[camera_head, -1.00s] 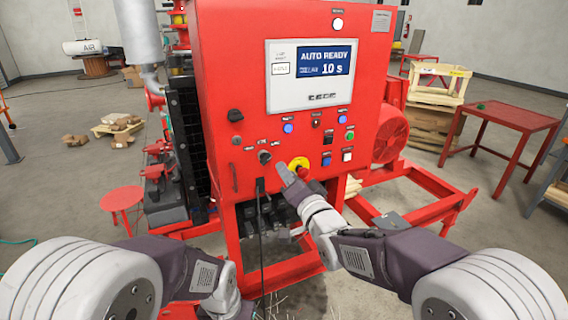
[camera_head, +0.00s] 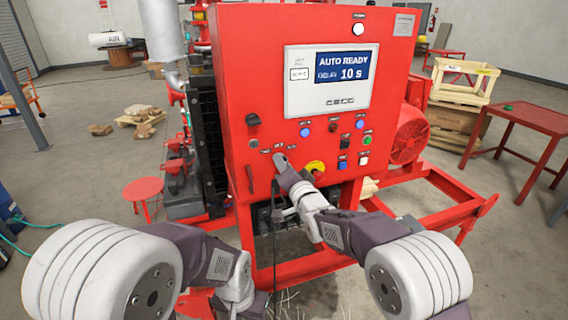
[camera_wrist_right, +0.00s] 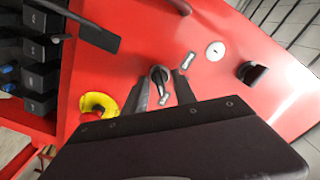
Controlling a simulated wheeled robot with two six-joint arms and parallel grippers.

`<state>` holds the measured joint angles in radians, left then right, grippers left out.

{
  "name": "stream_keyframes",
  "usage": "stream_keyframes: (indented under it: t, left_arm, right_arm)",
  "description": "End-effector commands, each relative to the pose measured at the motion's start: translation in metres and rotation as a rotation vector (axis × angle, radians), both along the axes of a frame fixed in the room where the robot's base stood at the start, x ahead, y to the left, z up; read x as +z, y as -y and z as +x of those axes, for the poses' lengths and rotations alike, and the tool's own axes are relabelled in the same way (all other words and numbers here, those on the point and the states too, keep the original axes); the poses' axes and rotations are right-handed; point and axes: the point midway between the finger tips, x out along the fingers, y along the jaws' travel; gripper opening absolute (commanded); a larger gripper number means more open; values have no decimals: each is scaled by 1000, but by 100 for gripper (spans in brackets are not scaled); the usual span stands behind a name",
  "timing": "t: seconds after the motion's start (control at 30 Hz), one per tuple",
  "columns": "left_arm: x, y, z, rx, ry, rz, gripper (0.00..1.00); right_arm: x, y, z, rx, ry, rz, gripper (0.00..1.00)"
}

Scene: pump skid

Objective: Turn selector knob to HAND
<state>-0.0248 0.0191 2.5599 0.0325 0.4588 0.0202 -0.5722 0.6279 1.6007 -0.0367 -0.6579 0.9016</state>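The selector knob (camera_wrist_right: 158,74) is a black knob on the red control panel (camera_head: 232,90); its small labels are too blurred to read. In the head view my right gripper (camera_head: 281,162) is at the panel's lower left and mostly covers the knob. In the right wrist view my right gripper (camera_wrist_right: 160,88) is open, with one dark finger on each side of the knob. I cannot tell whether the fingers touch it. My left gripper (camera_head: 252,304) is low at the bottom edge, its fingers not visible.
A red and yellow emergency stop (camera_head: 315,168) sits just right of my right gripper, and also shows in the wrist view (camera_wrist_right: 98,104). Another black knob (camera_head: 252,119) is up and left. The screen (camera_head: 342,68) reads AUTO READY. A red stool (camera_head: 143,188) stands left.

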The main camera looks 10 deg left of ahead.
Motion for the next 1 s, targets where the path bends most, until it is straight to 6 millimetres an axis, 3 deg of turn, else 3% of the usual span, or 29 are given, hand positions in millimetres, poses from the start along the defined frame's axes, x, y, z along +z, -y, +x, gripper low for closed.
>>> stream_keyframes:
  t: [0.1,0.23,0.57,1.0]
  left_arm:
    - [0,0,0,0,0,0,36]
    - [0,0,0,0,0,0,36]
    - [-5,0,0,0,0,0,36]
    - [-39,0,0,0,0,0,36]
  right_arm:
    - [0,0,0,0,0,0,32]
    - [0,0,0,0,0,0,0]
    - [-1,1,0,-1,16,-22,0]
    - [-4,1,0,-1,194,-281,0]
